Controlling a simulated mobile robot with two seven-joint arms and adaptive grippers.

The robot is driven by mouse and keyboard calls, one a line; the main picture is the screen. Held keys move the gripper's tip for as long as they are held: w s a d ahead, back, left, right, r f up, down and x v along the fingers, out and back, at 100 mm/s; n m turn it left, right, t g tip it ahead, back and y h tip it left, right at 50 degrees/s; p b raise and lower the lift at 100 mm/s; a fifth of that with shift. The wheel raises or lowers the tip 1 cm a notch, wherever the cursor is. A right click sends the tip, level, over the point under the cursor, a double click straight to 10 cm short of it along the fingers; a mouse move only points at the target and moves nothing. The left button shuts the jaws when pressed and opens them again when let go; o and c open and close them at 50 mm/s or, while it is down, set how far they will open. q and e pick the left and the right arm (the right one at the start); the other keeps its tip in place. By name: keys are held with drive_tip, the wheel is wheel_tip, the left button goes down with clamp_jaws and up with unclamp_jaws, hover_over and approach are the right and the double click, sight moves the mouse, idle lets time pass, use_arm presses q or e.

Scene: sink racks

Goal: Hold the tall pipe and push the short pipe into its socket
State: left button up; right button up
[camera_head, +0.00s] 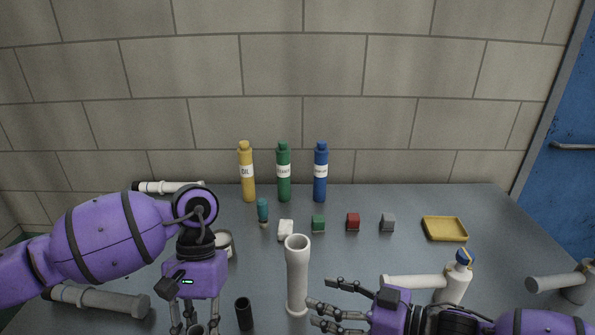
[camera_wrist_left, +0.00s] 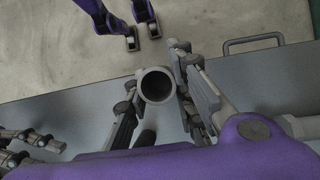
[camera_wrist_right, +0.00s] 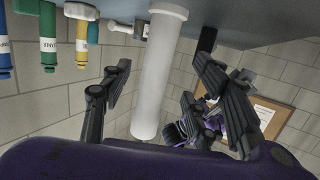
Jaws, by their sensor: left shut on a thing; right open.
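The tall pipe (camera_head: 297,275) is white and stands upright on the table, with a wider open socket at its top. My right gripper (camera_head: 320,302) is open beside its lower part; in the right wrist view the tall pipe (camera_wrist_right: 160,75) stands between the spread fingers. My left gripper (camera_head: 191,326) points down at the front left of the tall pipe. It is shut on the short pipe (camera_wrist_left: 157,85), a grey tube seen end-on in the left wrist view. In the head view most of the short pipe is cut off by the lower edge.
A black cylinder (camera_head: 244,314) stands between my left gripper and the tall pipe. A can (camera_head: 224,243), small blocks and three bottles (camera_head: 284,172) stand behind. A grey pipe (camera_head: 98,300) lies at front left.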

sight(306, 291)
use_arm(q)
wheel_tip(306, 291, down, 3)
drive_tip(key=shift+r+b, duration=0.1)
drive_tip(key=shift+b, duration=0.4)
use_arm(e)
drive_tip(key=x, duration=0.5)
drive_tip(key=shift+w+a+f, duration=0.15)
drive_tip(key=shift+w, duration=0.05)
use_arm(q)
drive_tip(key=shift+s+f, duration=0.1)
drive_tip(key=shift+f, duration=0.2)
use_arm(e)
drive_tip(key=shift+x, duration=1.2)
drive_tip(key=c, duration=1.2)
drive_tip(key=shift+o, duration=0.2)
